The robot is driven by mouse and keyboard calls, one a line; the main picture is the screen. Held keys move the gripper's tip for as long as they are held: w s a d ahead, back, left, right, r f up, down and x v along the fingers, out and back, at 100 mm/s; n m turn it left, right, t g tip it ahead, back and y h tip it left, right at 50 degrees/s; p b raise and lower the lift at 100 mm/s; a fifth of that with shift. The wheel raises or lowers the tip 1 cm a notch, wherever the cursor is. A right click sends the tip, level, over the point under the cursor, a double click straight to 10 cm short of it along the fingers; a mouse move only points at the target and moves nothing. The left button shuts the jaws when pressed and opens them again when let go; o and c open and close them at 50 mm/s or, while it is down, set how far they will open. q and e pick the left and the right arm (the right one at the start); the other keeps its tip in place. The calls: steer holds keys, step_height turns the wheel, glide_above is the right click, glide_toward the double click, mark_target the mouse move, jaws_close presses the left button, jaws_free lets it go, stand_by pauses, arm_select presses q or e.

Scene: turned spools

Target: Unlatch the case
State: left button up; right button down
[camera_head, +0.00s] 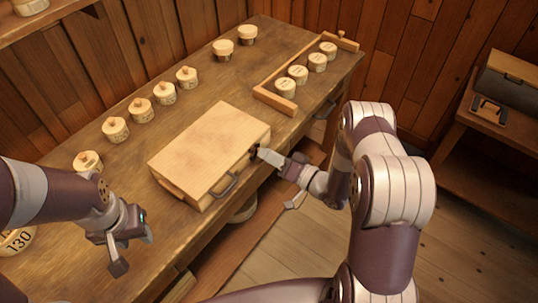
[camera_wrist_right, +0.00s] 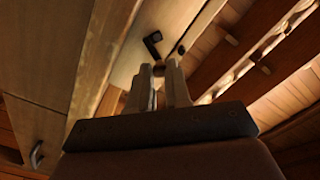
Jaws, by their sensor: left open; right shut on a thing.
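The case (camera_head: 210,150) is a closed, light wooden box on the workbench. Its front has a dark handle (camera_head: 229,187) and a small dark latch (camera_head: 253,152) near the right end. My right gripper (camera_head: 262,154) is at that latch, its fingers shut on it. In the right wrist view the fingertips (camera_wrist_right: 160,72) close around a small dark piece, mostly hidden between them.
Several round wooden spools (camera_head: 140,110) stand in a row behind the case. A wooden rack (camera_head: 275,101) with more spools is at the right. The workbench (camera_head: 150,240) has bare room left of the case. A side shelf (camera_head: 480,150) holds a dark box (camera_head: 510,82).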

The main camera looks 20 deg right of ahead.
steer(key=m, duration=0.1)
steer(key=f+m, duration=0.1)
steer(key=m, duration=0.3)
steer(key=shift+w+d+f, duration=0.15)
steer(key=shift+w+d, duration=0.05)
steer(key=shift+d, duration=0.05)
steer(key=shift+m, duration=0.3)
steer(key=c, duration=1.1)
jaws_free()
steer(key=shift+o, duration=0.2)
steer(key=b+v, duration=0.1)
steer(key=v, duration=1.1)
steer(key=shift+s+d+b, duration=0.2)
steer(key=shift+s+b, duration=0.1)
steer(key=shift+b, duration=0.05)
